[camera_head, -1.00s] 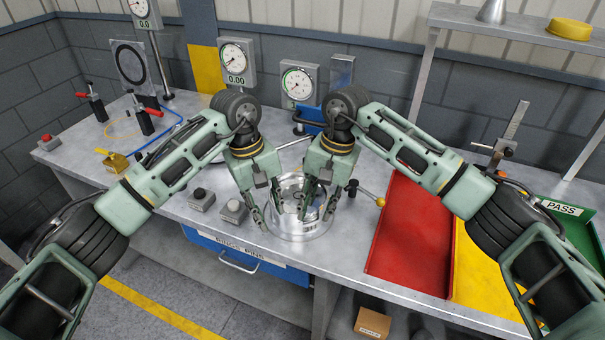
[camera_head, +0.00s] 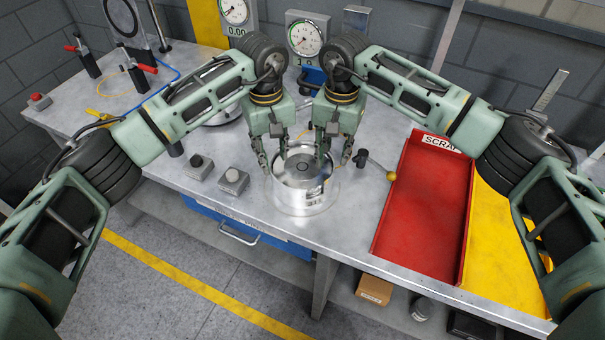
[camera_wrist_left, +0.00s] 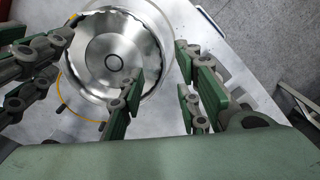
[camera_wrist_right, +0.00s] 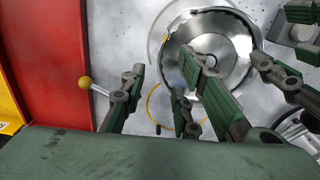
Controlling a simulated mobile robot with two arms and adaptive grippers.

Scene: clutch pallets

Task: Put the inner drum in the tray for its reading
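A shiny metal drum (camera_head: 304,178) stands upright on the bench below my grippers. Its round top with a small centre hole shows in the left wrist view (camera_wrist_left: 112,40) and in the right wrist view (camera_wrist_right: 212,50). I cannot tell if an outer ring surrounds it. My left gripper (camera_head: 273,158) is open and empty at the drum's far left edge. My right gripper (camera_head: 334,160) is open and empty at its far right edge. The red tray (camera_head: 425,215), marked SCRAP, and a yellow tray (camera_head: 497,250) lie to the right.
Dial gauges (camera_head: 305,38) (camera_head: 234,12) stand behind my arms. Red-handled clamps (camera_head: 137,76) are at the back left.

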